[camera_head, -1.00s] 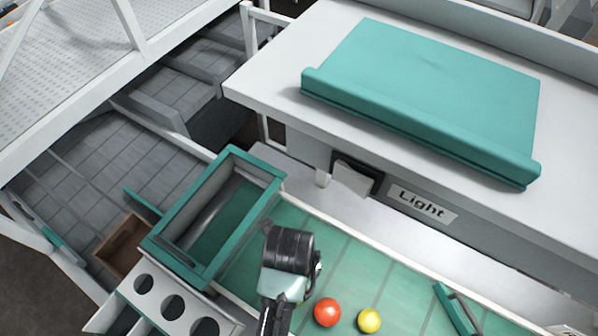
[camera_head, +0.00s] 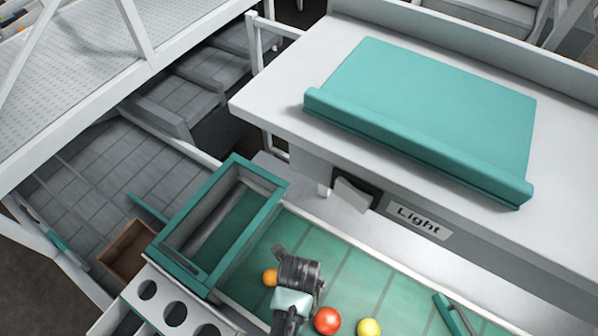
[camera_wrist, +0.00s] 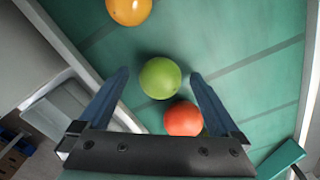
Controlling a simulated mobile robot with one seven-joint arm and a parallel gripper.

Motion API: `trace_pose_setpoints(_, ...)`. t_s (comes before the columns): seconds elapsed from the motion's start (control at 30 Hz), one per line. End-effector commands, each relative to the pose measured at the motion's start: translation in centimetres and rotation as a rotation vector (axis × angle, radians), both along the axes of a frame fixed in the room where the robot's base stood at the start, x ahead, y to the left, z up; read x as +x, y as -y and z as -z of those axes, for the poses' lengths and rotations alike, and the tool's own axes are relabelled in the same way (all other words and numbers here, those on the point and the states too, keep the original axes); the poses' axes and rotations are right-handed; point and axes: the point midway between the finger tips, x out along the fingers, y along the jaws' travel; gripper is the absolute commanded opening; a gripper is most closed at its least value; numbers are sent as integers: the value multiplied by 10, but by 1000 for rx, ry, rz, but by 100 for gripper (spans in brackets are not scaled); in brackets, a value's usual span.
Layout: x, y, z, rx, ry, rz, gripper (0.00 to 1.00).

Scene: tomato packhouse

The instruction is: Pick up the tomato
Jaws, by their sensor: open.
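Several tomatoes lie on a green surface (camera_head: 350,278). A green tomato (camera_wrist: 160,78) lies between and beyond the two blue fingers of my gripper (camera_wrist: 157,76) in the wrist view; I cannot tell how far below the tips it is. The head view shows an orange tomato (camera_head: 270,276), a red one (camera_head: 327,321) and a yellow one (camera_head: 369,327). My arm hides the green one there. My gripper is open and empty.
A green-rimmed open bin (camera_head: 233,222) stands left of my arm. A white panel with round holes (camera_head: 176,314) is at lower left. A white counter with a teal mat (camera_head: 425,105) and a "Light" label (camera_head: 418,221) rises behind. A green bar (camera_head: 455,315) lies at right.

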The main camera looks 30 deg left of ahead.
Motion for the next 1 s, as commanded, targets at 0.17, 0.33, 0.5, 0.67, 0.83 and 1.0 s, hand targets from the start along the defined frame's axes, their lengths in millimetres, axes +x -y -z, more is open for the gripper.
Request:
trace_pose_setpoints(0.17,0,0,0,0,0,0,70)
trace_pose_setpoints(0.33,0,0,-1,0,0,0,39)
trace_pose_setpoints(0.5,0,0,-1,0,0,0,36)
trace_pose_setpoints(0.67,1,0,-6,0,1,0,36)
trace_pose_setpoints(0.83,1,0,-29,1,6,0,36)
trace_pose_setpoints(1.0,2,0,-62,1,6,-1,36)
